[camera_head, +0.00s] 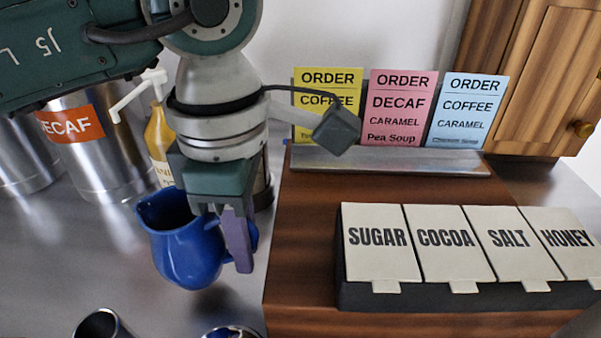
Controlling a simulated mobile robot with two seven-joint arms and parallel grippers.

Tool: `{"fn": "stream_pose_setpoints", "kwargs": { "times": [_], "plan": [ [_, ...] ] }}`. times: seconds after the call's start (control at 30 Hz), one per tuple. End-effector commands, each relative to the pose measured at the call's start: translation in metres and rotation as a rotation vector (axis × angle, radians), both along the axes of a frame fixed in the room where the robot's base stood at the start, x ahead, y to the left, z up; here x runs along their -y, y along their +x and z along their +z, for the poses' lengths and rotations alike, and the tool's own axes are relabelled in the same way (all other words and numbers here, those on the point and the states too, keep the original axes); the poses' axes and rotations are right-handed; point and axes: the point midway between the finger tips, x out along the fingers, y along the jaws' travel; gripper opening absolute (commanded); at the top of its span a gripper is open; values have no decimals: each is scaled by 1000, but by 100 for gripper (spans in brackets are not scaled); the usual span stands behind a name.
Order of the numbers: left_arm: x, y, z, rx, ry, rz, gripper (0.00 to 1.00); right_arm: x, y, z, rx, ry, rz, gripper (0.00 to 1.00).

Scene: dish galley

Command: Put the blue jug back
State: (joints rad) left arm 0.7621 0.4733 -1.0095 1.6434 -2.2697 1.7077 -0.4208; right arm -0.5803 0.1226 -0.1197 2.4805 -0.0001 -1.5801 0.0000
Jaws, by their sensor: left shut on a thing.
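The blue jug (180,247) hangs in my left gripper (232,240), left of the wooden block. The gripper points down and is shut on the jug at its right side, where the handle is partly hidden by the fingers. The jug is slightly tilted, with its spout to the upper left. It appears to be above the steel counter (60,270), but I cannot tell how high. My right gripper is not in view.
A steel DECAF urn (110,165) and a caramel-coloured pump bottle (158,140) stand behind the jug. A metal cup (100,324) is at the front edge. A lidded condiment box (385,240) and order cards (398,105) are on the right.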

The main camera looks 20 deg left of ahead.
Motion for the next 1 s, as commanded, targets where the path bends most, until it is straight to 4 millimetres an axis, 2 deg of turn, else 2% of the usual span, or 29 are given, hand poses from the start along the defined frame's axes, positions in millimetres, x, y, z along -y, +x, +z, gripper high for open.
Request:
{"fn": "stream_pose_setpoints", "kwargs": {
  "times": [0.1, 0.2, 0.6, 0.63, 0.7, 0.9, 1.0],
  "plan": [
    [1, -1, -21, -5, -1, 0, 0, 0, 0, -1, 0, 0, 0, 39],
    [0, -1, -32, -3, 0, 1, 0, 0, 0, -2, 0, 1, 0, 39],
    [0, 0, -38, 0, 1, -1, 0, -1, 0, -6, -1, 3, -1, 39],
    [0, -1, -38, -1, 1, -1, 17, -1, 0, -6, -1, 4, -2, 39],
    [0, -1, -37, -1, 1, 0, 25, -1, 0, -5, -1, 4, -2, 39],
    [0, -1, -37, -1, 1, 0, 46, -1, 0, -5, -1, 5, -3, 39],
    [0, -1, -37, -1, 1, 0, 46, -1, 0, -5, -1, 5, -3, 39]
  ]
}}
